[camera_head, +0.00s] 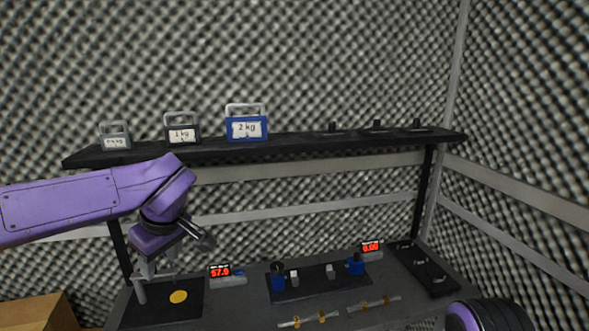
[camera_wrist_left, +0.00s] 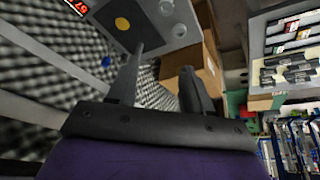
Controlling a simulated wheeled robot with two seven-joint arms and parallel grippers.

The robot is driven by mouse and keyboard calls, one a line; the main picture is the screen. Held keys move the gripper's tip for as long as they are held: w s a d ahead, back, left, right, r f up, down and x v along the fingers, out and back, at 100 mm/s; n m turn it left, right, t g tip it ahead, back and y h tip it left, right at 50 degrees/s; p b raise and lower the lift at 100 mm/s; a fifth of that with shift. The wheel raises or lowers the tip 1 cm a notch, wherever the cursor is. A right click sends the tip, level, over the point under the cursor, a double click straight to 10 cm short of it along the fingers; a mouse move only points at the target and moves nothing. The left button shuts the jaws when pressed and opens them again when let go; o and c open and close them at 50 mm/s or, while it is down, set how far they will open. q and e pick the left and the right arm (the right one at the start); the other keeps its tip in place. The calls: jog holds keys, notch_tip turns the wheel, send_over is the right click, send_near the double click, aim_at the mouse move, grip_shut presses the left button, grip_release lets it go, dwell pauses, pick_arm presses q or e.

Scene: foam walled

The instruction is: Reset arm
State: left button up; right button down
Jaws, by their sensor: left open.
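My left arm comes in from the left in purple, and its gripper (camera_head: 203,236) hangs in front of the shelf, above the left part of the bench. In the left wrist view the two dark fingers (camera_wrist_left: 158,72) stand apart with nothing between them. The yellow disc also shows in the left wrist view (camera_wrist_left: 122,23). A purple and black part of my right arm shows at the bottom right; its gripper is not visible.
A black shelf (camera_head: 300,146) carries a grey, a black and a blue weight (camera_head: 246,127) on its left half. The bench holds red displays (camera_head: 221,271), a middle black tray (camera_head: 316,289) with blue pieces, and brass-fitted rods (camera_head: 310,320). A cardboard box (camera_head: 38,312) stands lower left.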

pick_arm(q)
jog(key=w+a+f+n+t+y+b, duration=0.2)
jog(key=w+f+n+t+y, duration=0.25)
jog(key=f, duration=0.65)
jog(key=s+d+f+m+t+h+b, duration=0.1)
jog(key=s+f+m, duration=0.15)
jog(key=f, duration=0.75)
jog(key=s+f+m+t+h+b, duration=0.1)
jog(key=s+f+h+b, duration=0.15)
jog(key=f, duration=0.75)
jog(key=s+a+f+m+g+b, duration=0.2)
jog(key=s+f+m+g, duration=0.1)
jog(key=s+f, duration=0.8)
jog(key=s+a+f+m+g+h+b, duration=0.1)
jog(key=s+f+m+g+b, duration=0.1)
jog(key=s+f, duration=1)
jog(key=s+m+g, duration=0.1)
jog(key=s, duration=0.6)
jog(key=shift+a+f+m, duration=0.15)
jog(key=shift+a+m, duration=0.2)
jog(key=shift+m, duration=0.05)
pick_arm(e)
notch_tip(320, 180, down, 10)
jog(key=shift+w, duration=0.35)
jog(key=shift+f, duration=0.1)
